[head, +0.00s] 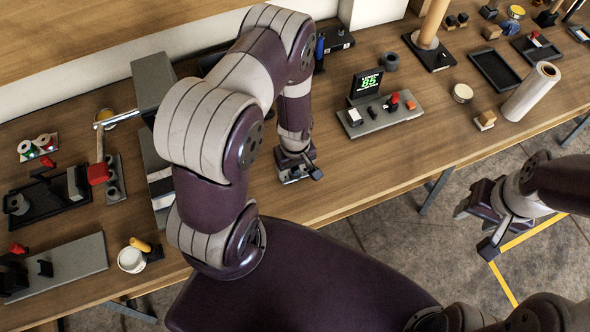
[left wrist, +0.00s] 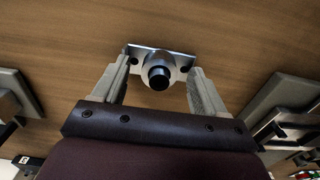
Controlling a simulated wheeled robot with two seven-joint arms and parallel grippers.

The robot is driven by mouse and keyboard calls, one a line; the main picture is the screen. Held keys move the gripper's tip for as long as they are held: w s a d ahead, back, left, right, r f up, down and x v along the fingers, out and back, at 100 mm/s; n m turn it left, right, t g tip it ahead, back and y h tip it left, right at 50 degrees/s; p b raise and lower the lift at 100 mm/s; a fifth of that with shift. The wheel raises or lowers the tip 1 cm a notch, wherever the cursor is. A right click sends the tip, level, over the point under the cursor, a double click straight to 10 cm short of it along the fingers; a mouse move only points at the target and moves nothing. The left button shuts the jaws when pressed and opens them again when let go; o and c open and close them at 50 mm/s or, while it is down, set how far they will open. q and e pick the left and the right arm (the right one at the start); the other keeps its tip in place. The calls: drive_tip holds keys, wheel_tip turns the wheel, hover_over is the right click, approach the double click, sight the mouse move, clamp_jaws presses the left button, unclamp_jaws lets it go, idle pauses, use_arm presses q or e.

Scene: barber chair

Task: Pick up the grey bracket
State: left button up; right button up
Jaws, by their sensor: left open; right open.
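The grey bracket (left wrist: 170,55) shows in the left wrist view as a metallic flange plate with a rounded boss and a dark round centre, on the wooden tabletop. My left gripper (head: 298,174) is low over the table near its front edge in the head view. In the left wrist view its two fingers stand open, one on each side of the bracket; I cannot tell whether they touch it. In the head view the bracket is mostly hidden by the gripper. My right gripper (head: 478,228) is open and empty over the floor, off the table.
A grey panel with a red button (head: 394,100) and a lit display (head: 368,84) stand right of my left gripper. A grey box (head: 153,82) and slotted parts lie to the left.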

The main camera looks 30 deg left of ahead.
use_arm(q)
drive_tip(key=shift+f, duration=0.15)
drive_tip(key=c, duration=1.2)
